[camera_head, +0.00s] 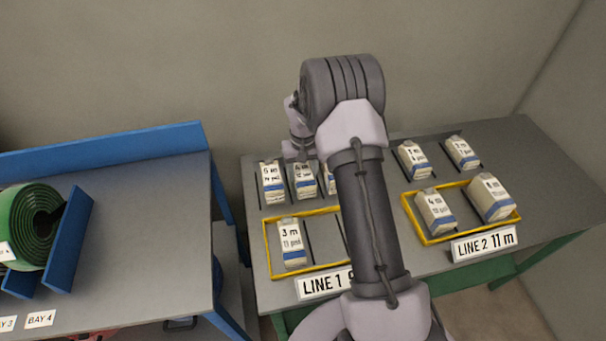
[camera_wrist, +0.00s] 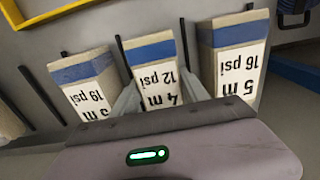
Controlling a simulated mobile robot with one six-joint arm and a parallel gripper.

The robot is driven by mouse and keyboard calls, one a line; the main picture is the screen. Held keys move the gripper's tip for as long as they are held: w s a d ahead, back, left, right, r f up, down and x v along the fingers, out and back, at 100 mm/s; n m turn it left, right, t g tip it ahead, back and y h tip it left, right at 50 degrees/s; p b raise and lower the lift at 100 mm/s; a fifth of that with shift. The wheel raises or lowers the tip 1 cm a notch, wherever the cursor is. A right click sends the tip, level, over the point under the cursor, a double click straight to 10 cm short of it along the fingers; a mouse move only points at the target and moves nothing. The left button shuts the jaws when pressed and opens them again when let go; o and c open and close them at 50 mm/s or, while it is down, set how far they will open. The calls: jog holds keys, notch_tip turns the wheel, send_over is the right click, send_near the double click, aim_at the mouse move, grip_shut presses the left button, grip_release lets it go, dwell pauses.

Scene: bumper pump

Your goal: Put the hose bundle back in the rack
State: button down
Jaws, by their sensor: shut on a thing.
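My gripper (camera_wrist: 158,92) has its fingers on both sides of a white hose bundle with a blue band, labelled 4 m 12 psi (camera_wrist: 158,72), and is shut on it. This bundle stands upright between black dividers in the wrist view; I cannot tell whether it touches the rack's base. Neighbouring bundles are one labelled 5 m 16 psi (camera_wrist: 235,60) and one labelled 19 psi (camera_wrist: 88,82). In the head view, the back-row rack (camera_head: 250,170) holds a 5 m bundle (camera_head: 272,183) and a 4 m bundle (camera_head: 304,180); my arm hides part of the row and the fingers.
The yellow-framed LINE 1 tray (camera_head: 268,250) holds a 3 m bundle (camera_head: 290,243), with bare space beside it. The LINE 2 tray (camera_head: 430,242) holds two bundles. Two more bundles stand behind it. A blue bench (camera_head: 150,240) with a green coil (camera_head: 35,225) is at left.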

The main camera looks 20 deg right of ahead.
jog(key=c, duration=0.6)
grip_release()
jog(key=shift+f, duration=0.1)
notch_tip(320, 180, up, 12)
jog(key=p, duration=0.4)
notch_tip(320, 180, up, 16)
jog(key=t, duration=0.2)
send_over(303, 172)
jog(key=s+a, duration=0.6)
jog(key=s, duration=0.1)
jog(key=s+a+r+t, duration=0.1)
jog(key=s+a+r, duration=0.1)
jog(key=s, duration=0.5)
jog(key=s+a+r+m+t+y, duration=0.1)
jog(key=s+a, duration=0.3)
jog(key=s, duration=0.4)
jog(key=s+a+r+m+t+y, duration=0.1)
jog(key=s+a+r, duration=0.2)
jog(key=s, duration=0.5)
jog(key=shift+a+r+t, duration=0.1)
jog(key=shift+r+t, duration=0.3)
jog(key=shift+r, duration=0.05)
